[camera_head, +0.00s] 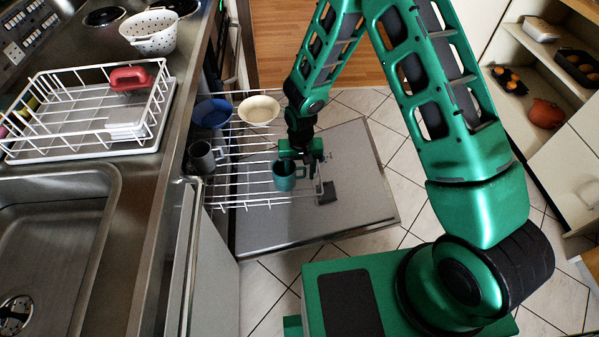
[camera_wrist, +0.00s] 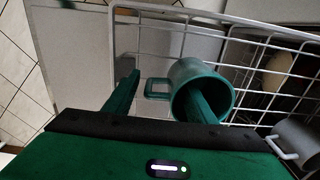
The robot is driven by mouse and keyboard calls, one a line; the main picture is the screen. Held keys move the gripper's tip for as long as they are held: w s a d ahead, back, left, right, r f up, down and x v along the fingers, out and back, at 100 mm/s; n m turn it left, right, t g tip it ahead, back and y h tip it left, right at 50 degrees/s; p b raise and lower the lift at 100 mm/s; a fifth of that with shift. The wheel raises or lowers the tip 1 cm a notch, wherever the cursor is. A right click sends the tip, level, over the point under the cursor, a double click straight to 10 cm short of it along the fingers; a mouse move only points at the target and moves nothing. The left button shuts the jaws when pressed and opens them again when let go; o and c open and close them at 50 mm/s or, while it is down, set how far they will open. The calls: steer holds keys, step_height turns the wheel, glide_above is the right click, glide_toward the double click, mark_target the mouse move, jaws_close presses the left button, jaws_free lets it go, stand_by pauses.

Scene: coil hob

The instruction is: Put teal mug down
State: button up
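The teal mug (camera_head: 284,178) stands at the right front part of the pulled-out wire dishwasher rack (camera_head: 240,150). In the wrist view the mug (camera_wrist: 212,77) has its mouth toward the camera and its handle to the left. My gripper (camera_head: 303,160) is right over it. In the wrist view my gripper (camera_wrist: 160,80) has its fingers well apart. The right finger reaches into the mug's mouth; the left finger is outside, left of the handle, with a visible gap. The mug's base and its contact with the rack are hard to see.
A blue bowl (camera_head: 212,113), a cream bowl (camera_head: 259,110) and a grey mug (camera_head: 204,157) are in the rack's left and back parts. The open dishwasher door (camera_head: 350,215) lies below. A counter with a white dish rack (camera_head: 75,72) and sink (camera_head: 50,225) is at left.

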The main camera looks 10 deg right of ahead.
step_height(320, 180, up, 12)
steer(key=shift+r, duration=0.1)
stand_by(0.5)
steer(key=s+d+r+m+h, duration=0.1)
steer(key=s+d+r, duration=0.2)
steer(key=d+r, duration=0.65)
steer(key=s+d+r+m, duration=0.25)
steer(key=d+r, duration=0.45)
steer(key=d, duration=0.6)
steer(key=s+d+r, duration=0.2)
steer(key=s+d, duration=0.1)
steer(key=s, duration=0.4)
steer(key=s+d+r+m, duration=0.1)
steer(key=s+d+r, duration=0.2)
steer(key=s, duration=0.5)
steer(key=s+d+r+m+y, duration=0.1)
steer(key=s+d+r, duration=0.2)
steer(key=s, duration=0.5)
steer(key=shift+d, duration=0.55)
steer(key=shift+r, duration=0.1)
